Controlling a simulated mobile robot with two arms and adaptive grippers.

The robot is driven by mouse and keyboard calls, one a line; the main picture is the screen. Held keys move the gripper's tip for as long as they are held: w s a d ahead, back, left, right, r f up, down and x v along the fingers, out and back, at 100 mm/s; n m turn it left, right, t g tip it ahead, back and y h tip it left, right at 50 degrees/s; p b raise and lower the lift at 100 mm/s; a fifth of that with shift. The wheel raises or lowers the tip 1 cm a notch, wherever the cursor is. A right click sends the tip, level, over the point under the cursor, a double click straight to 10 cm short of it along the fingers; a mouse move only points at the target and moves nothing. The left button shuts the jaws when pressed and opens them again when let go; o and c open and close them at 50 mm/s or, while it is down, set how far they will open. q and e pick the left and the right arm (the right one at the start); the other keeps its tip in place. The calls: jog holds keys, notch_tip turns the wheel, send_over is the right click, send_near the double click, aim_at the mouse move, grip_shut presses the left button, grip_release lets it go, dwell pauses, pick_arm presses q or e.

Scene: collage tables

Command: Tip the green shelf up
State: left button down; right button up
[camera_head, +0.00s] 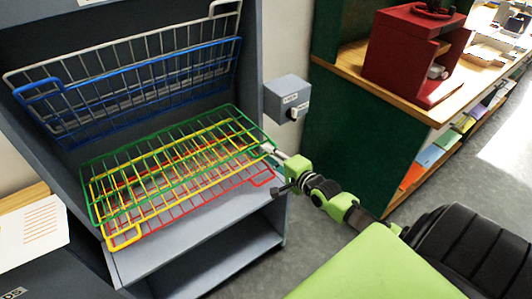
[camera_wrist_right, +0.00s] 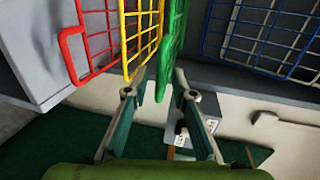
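The green shelf (camera_head: 236,111) is a wire rack that slopes a little, uppermost of three low racks in the grey cabinet. The yellow shelf (camera_head: 124,240) and the red shelf (camera_head: 262,177) lie below it. My right gripper (camera_head: 272,151) is at the green shelf's right front corner. In the right wrist view, its two fingers (camera_wrist_right: 159,82) stand apart, with the end of the green shelf (camera_wrist_right: 172,50) between them. The yellow shelf (camera_wrist_right: 153,22) is close beside the left finger. Contact is not clear. My left gripper is not in view.
A blue shelf (camera_head: 45,93) and a white shelf (camera_head: 227,5) stand tipped up against the cabinet's back. A small grey switch box (camera_head: 287,91) is on the wall to the right. A dark green counter (camera_head: 352,128) stands right of the cabinet, with grey floor between.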

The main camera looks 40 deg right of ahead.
jog(key=shift+x, duration=1.15)
jog(key=shift+c, duration=0.3)
grip_shut()
